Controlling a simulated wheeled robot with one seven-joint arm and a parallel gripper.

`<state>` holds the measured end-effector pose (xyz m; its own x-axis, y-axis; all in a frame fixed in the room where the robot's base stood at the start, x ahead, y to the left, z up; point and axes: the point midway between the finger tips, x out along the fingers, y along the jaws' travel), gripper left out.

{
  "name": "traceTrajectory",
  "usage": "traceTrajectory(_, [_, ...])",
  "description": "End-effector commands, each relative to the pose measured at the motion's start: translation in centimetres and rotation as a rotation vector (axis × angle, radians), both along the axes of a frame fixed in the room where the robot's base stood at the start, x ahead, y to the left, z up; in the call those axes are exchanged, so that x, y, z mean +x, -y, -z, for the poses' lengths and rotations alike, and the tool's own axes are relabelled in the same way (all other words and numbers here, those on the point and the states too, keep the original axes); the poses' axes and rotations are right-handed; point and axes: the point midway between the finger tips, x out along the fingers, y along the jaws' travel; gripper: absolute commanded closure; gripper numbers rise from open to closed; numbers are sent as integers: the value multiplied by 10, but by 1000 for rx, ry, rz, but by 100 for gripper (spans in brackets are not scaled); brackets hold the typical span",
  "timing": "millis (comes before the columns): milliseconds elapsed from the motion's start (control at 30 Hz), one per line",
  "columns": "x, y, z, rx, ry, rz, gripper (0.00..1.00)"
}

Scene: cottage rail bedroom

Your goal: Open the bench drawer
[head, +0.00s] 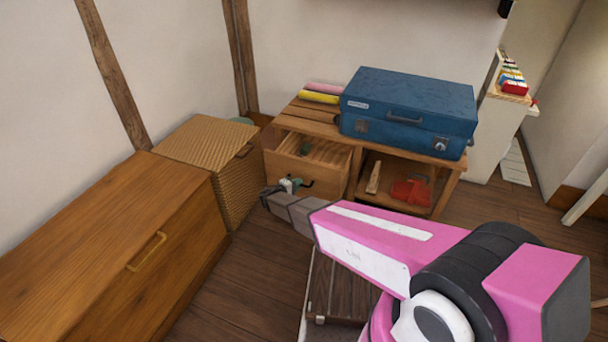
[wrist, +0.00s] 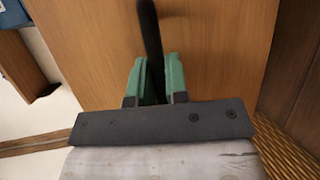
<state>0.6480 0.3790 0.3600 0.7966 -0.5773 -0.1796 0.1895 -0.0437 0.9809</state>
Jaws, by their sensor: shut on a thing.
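The wooden bench (head: 330,128) stands against the back wall. Its drawer (head: 302,174), at the left of the bench, is pulled partly out, and its inside shows from above with a small dark green thing (head: 304,149) in it. My gripper (head: 296,184) is at the drawer front. In the wrist view my gripper's green fingers (wrist: 156,80) are shut on the dark drawer handle (wrist: 149,30), with the plain wooden drawer front behind it. The fingers hide part of the handle.
A blue suitcase (head: 410,108) and pink and yellow rolls (head: 320,95) lie on the bench. A red thing (head: 411,192) sits in the open right compartment. A wicker hamper (head: 232,185) and a wooden chest (head: 110,250) stand close at the left. Bare floor (head: 250,285) lies in front.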

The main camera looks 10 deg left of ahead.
Motion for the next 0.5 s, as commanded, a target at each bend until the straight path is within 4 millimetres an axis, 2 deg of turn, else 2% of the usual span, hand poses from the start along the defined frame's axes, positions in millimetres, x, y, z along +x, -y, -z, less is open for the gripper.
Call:
traceTrajectory(33, [-17, -2, -1, 0, -3, -2, 100])
traceTrajectory(200, [-60, -12, -1, 1, -2, -2, 100])
traceTrajectory(500, [-115, -26, 0, 1, -2, -1, 100])
